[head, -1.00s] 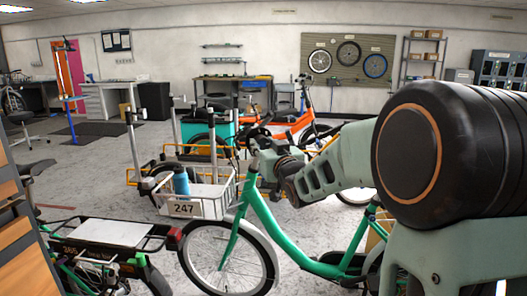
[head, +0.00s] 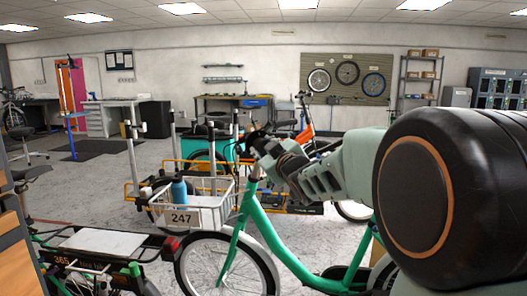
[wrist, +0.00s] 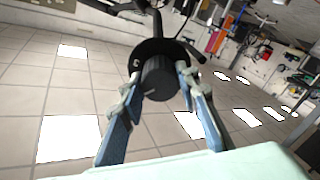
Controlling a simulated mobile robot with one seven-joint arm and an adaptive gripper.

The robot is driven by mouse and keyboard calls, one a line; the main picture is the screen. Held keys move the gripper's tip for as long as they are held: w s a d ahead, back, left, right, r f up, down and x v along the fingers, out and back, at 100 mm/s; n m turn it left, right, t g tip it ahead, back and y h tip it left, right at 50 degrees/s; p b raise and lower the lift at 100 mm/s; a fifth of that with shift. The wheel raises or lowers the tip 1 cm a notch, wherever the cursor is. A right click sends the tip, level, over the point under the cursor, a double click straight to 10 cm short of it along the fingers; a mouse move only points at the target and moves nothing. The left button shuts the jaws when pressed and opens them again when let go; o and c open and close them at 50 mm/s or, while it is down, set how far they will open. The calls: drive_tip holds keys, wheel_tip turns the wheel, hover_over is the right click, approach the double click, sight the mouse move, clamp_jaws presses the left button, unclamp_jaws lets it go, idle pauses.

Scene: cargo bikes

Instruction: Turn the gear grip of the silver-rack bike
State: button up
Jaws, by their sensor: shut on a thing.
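A green bike (head: 298,262) with a silver wire front rack (head: 193,216) and plate 247 stands in front of me in the head view. Its handlebar end is largely hidden by my gripper (head: 262,150). In the wrist view, the dark ribbed gear grip (wrist: 158,80) sits between the two fingers of my gripper (wrist: 160,88). The fingers are shut on its sides. A dark round collar shows behind the grip, with a lever and cables beyond. A light line shows on the grip; how far it is turned cannot be told.
A blue bottle (head: 179,190) stands in the rack. A dark rear carrier (head: 95,246) of another bike is at lower left. Orange-framed bikes stand behind the green bike. Grey floor (head: 90,190) is clear at the left middle.

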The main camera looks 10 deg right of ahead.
idle(0.4)
drive_tip(key=o, duration=1.2)
drive_tip(key=shift+c, duration=0.2)
drive_tip(key=shift+s, duration=0.15)
drive_tip(key=s+d, duration=0.1)
drive_tip(key=s, duration=0.6)
drive_tip(key=shift+d, duration=0.15)
